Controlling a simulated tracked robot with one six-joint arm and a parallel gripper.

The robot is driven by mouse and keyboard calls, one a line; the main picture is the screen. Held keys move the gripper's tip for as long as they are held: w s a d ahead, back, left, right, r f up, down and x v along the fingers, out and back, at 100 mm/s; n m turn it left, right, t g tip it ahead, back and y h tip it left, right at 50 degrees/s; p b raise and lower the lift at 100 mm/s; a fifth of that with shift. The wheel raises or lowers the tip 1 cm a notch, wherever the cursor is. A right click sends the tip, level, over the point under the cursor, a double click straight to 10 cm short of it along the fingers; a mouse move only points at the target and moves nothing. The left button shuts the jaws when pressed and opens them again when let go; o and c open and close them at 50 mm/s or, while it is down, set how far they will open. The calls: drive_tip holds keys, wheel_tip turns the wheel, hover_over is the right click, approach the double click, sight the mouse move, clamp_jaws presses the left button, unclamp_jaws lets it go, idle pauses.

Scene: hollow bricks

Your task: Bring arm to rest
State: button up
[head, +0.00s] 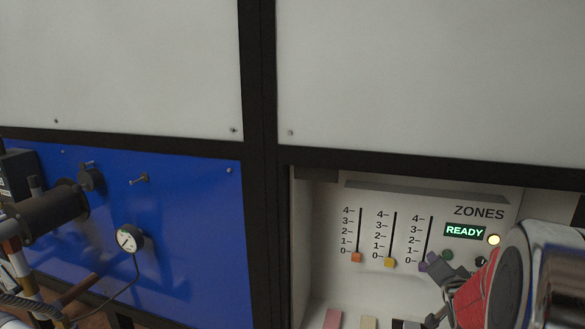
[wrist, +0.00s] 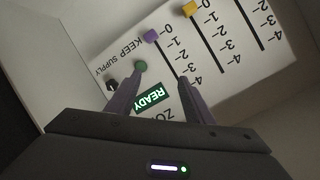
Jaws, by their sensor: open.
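My gripper (wrist: 160,76) is open and empty in the wrist view, its two fingers pointing at a white control panel (head: 335,225) marked ZONES. In the head view my gripper (head: 438,288) is partly hidden at the lower right, in front of the panel. An orange slider knob (head: 356,257), a yellow one (head: 390,262) and a purple one (head: 423,267) all sit at 0. The purple knob also shows clear of the fingers in the wrist view (wrist: 151,35). The READY display (head: 465,231) glows green. A green button (wrist: 141,66) lies beyond the left fingertip.
The panel sits in a recess with a black frame post (head: 262,220) on its left. A lamp (head: 493,240) glows pale yellow. Pink (head: 332,318) and cream (head: 369,322) pieces show below. At left are a blue panel (head: 200,230), a gauge (head: 129,238) and pipework.

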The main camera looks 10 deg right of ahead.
drive_tip(key=s+a+r+n+g+y, duration=0.2)
drive_tip(key=s+a+n, duration=0.15)
drive_tip(key=a, duration=0.85)
drive_tip(key=s+a+r+n+g+y, duration=0.2)
drive_tip(key=a+n, duration=0.2)
drive_tip(key=a, duration=0.7)
drive_tip(key=s+a+n+g+y, duration=0.2)
drive_tip(key=s+a+n, duration=0.5)
drive_tip(key=s+a, duration=0.6)
drive_tip(key=a+f+y, duration=0.1)
drive_tip(key=a, duration=0.1)
drive_tip(key=shift+s+a+g, duration=0.15)
drive_tip(key=shift+a+g, duration=0.15)
drive_tip(key=shift+a, duration=0.1)
drive_tip(key=shift+d+r, duration=0.1)
